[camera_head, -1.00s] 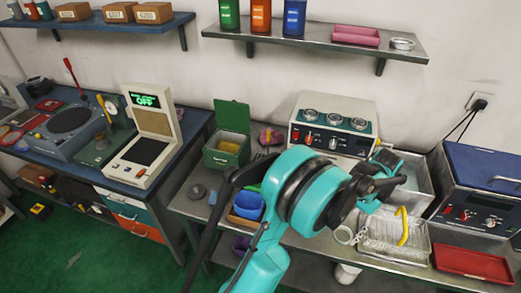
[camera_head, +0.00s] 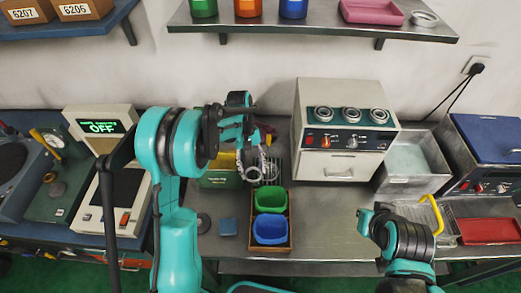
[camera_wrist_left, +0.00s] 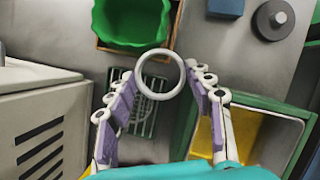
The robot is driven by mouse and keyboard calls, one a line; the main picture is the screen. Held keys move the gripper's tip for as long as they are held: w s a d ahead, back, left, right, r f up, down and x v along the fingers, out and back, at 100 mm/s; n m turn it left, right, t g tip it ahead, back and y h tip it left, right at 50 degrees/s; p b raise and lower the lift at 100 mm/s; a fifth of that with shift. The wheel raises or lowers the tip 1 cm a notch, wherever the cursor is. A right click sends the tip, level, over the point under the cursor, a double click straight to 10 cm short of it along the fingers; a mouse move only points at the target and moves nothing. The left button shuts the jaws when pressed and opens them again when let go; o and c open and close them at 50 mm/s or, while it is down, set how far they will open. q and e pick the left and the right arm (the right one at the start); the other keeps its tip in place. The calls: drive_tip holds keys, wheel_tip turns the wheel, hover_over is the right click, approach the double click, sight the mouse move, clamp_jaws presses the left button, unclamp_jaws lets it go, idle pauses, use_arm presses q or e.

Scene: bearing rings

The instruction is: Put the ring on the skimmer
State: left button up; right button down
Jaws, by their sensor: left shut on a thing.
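In the head view my left gripper (camera_head: 245,140) points down above the green box and slotted grid, with the ring (camera_head: 270,170) small and partly confused with the fingers. A yellow handle (camera_head: 432,212), apparently the skimmer's, rises at the mesh basket (camera_head: 450,232) on the right. My right arm partly covers that area; its gripper does not show clearly.
A wooden tray (camera_head: 290,230) holds green (camera_head: 271,199) and blue (camera_head: 270,229) bins. An open green box (camera_head: 215,180) is beside it. A control cabinet (camera_head: 342,130), metal tank (camera_head: 412,165) and red tray (camera_head: 490,231) stand rightward. Bench space is clear between bins and my right arm.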

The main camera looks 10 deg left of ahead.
use_arm(q)
drive_tip(key=w+d+n+t+p, duration=0.1)
drive_tip(key=w+n+t, duration=0.1)
drive_tip(key=n, duration=0.3)
drive_tip(key=w+d+f+n+t+h+p, duration=0.1)
drive_tip(key=w+n, duration=0.1)
drive_tip(key=n, duration=0.3)
drive_tip(key=w+d+n+t+p, duration=0.1)
drive_tip(key=w+n+t, duration=0.1)
drive_tip(key=n, duration=0.3)
drive_tip(key=shift+w+d+f+t, duration=0.1)
drive_tip(key=shift+w+f+t, duration=0.25)
drive_tip(key=shift+w, duration=0.15)
drive_tip(key=shift+f+b, duration=0.75)
drive_tip(key=shift+f, duration=1)
drive_tip(key=shift+b, duration=0.4)
drive_tip(key=shift+f+b, duration=0.85)
drive_tip(key=o, duration=1.2)
